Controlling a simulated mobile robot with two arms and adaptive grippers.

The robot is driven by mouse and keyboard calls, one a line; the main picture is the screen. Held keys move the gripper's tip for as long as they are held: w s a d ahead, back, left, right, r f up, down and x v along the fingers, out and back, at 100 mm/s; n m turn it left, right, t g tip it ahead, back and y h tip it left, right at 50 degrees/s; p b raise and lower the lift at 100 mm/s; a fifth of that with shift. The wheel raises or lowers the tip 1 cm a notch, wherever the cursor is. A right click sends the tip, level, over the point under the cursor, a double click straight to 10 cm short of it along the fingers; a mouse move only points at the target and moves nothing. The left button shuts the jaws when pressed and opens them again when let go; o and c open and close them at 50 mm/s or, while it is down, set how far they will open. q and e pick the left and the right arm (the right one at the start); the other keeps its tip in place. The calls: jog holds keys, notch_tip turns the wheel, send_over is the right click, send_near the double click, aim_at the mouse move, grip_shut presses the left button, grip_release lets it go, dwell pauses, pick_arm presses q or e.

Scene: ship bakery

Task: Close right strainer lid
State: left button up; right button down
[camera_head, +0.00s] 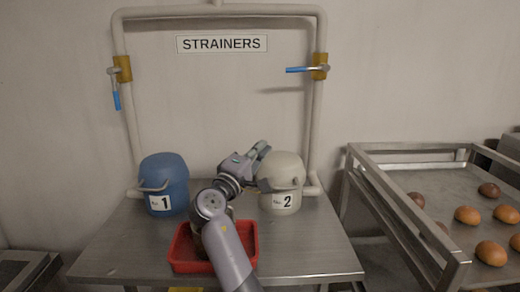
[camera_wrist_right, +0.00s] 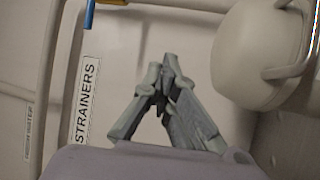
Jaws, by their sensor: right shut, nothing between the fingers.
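The right strainer (camera_head: 283,188) is a cream pot with a "2" label, standing on the metal table; its rounded cream lid (camera_head: 282,165) sits on top and looks down. In the right wrist view the cream lid and its side handle (camera_wrist_right: 285,70) fill the upper right. My right gripper (camera_head: 262,148) is shut and empty, beside the lid's upper left. In the right wrist view the fingertips (camera_wrist_right: 160,75) meet and stay apart from the pot. The left strainer (camera_head: 165,183) is blue with a "1" label and has its lid down. My left gripper is not in view.
A red tray (camera_head: 248,262) lies at the table's (camera_head: 310,250) front, partly behind my arm. Pipes with blue-handled valves (camera_head: 300,69) frame the wall behind. A rack of buns (camera_head: 455,262) stands on the right. The table's front right is clear.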

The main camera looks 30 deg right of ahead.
jog(key=shift+a, duration=0.1)
jog(key=v, duration=1.2)
